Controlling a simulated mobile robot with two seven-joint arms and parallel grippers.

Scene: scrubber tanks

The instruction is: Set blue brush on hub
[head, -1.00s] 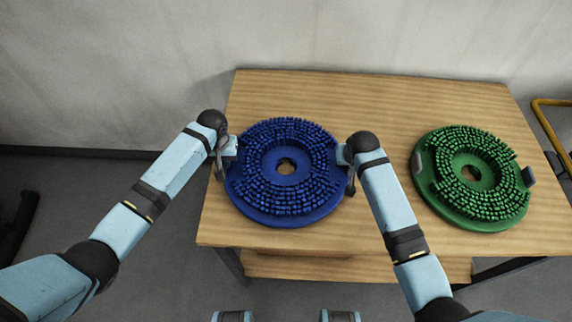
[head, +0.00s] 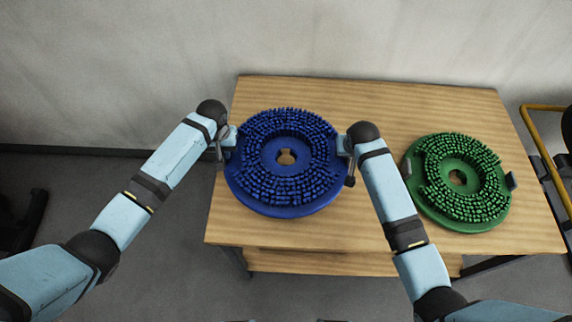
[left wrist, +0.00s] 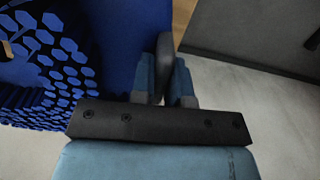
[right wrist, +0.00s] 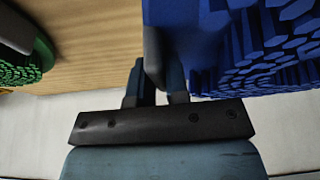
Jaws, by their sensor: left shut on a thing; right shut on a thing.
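The blue brush (head: 264,185) is a round disc with its bristles facing up and a hole at its middle. It is over the left part of the wooden table. My left gripper (head: 229,140) is shut on the handle at its left edge, and the left wrist view shows the fingers (left wrist: 164,85) closed on it. My right gripper (head: 346,147) is shut on the opposite handle at its right edge; its fingers also show in the right wrist view (right wrist: 155,80). The brush looks level and seems raised above the table. No hub shows in any view.
A green brush (head: 440,212) with grey handles lies on the right part of the wooden table (head: 380,100). A yellow tube frame (head: 530,130) with dark parts stands beyond the table's right edge. A plain wall is behind the table.

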